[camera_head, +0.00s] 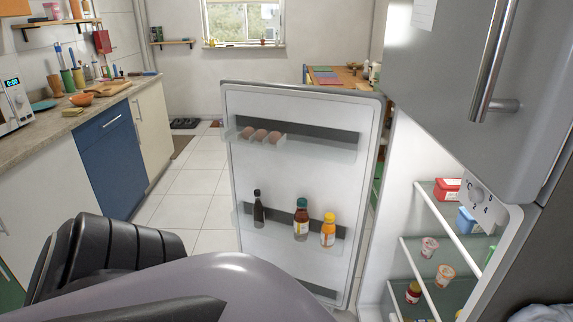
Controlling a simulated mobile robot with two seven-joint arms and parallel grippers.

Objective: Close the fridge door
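The fridge door (300,175) stands wide open in the middle of the view, its inner side facing me. Its upper shelf holds several brown eggs (262,135). Its lower shelf holds a dark bottle (258,208), a red-brown bottle with a green cap (301,219) and a yellow bottle (328,229). The open fridge compartment (407,190) is to the right, with shelves holding cups, a red box and a blue box. Grey and black parts of my own arm fill the lower left, in front of the door's lower left part. Neither gripper's fingertips show.
A closed grey upper door (440,80) with a metal handle (492,65) is above the compartment. A kitchen counter (80,109) with a blue cabinet front (107,155) runs along the left. White tiled floor (193,195) is clear between counter and door.

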